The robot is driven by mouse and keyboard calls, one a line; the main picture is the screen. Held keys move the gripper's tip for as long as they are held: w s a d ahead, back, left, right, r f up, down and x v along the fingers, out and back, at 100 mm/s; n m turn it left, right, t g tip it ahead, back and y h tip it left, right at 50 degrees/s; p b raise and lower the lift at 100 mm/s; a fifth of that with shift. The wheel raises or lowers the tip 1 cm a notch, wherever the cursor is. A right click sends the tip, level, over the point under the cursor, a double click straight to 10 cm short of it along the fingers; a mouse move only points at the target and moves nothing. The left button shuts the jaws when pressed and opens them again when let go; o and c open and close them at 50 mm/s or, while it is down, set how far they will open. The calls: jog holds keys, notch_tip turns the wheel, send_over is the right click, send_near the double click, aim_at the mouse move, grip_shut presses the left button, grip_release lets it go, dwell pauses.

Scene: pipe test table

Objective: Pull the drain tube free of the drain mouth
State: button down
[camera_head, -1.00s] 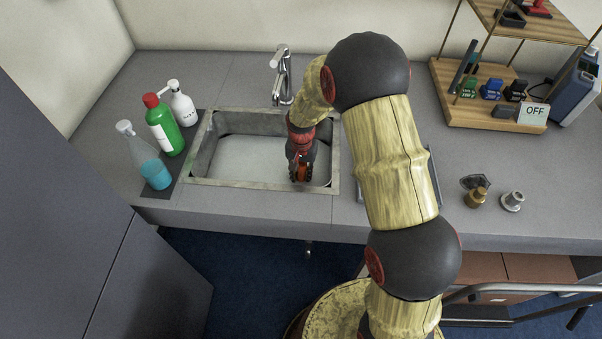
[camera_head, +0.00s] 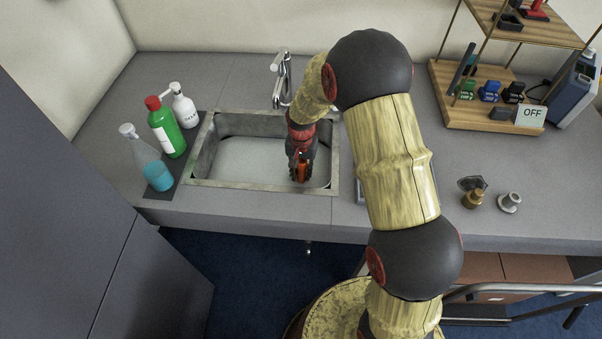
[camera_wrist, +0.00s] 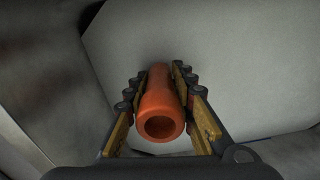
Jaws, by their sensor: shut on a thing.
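The drain tube (camera_wrist: 160,105) is an orange-red hollow pipe. In the wrist view its open end faces the camera and its far end points toward the pale sink floor. My gripper (camera_wrist: 160,90) is shut on the tube, with a finger on each side. In the head view my gripper (camera_head: 300,172) is inside the sink (camera_head: 240,186), near its right side, and an orange bit of the tube (camera_head: 302,172) shows between the fingers. The drain mouth cannot be made out, so I cannot tell whether the tube's far end is in it.
A faucet (camera_head: 281,80) stands behind the sink. A blue-filled bottle (camera_head: 158,175), a green bottle (camera_head: 166,130) and a white bottle (camera_head: 184,108) stand to its left. Two small fittings (camera_head: 474,198) (camera_head: 509,202) lie to the right. A wooden rack (camera_head: 480,110) is at the back right.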

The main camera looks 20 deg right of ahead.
aim_at(302, 160)
dwell(0.3)
jog(key=shift+r+p, duration=2.8)
jog(key=shift+r, duration=1.2)
